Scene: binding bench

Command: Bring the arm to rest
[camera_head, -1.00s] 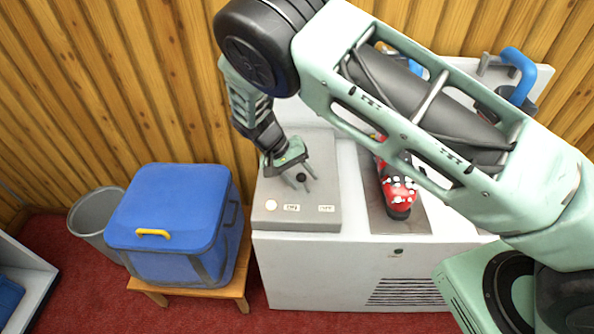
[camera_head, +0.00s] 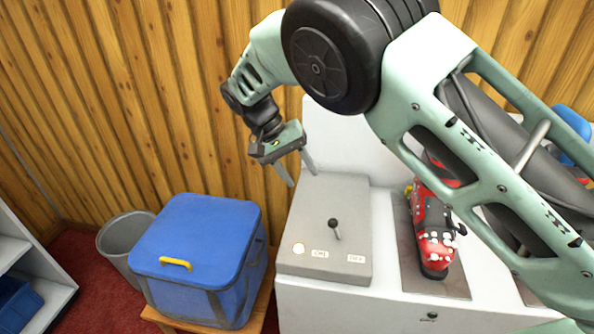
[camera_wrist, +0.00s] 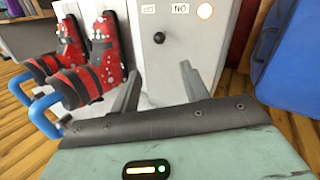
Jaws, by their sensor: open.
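My gripper (camera_head: 299,172) is open and empty, raised above the back of the grey switch box (camera_head: 300,262). Its two fingers are apart and also show in the wrist view (camera_wrist: 160,82). The box carries a small black-knobbed lever (camera_head: 334,228), which my gripper does not touch. A round pale light and two small labels sit along the box's front. The lever also shows in the wrist view (camera_wrist: 159,37). My arm reaches across the upper right of the head view.
A red boot with white spots (camera_head: 433,237) stands on a plate right of the box, partly behind my arm. A blue cooler box (camera_head: 195,245) with a yellow handle sits on a wooden stool to the left, beside a grey bin (camera_head: 122,236). A wooden wall is behind.

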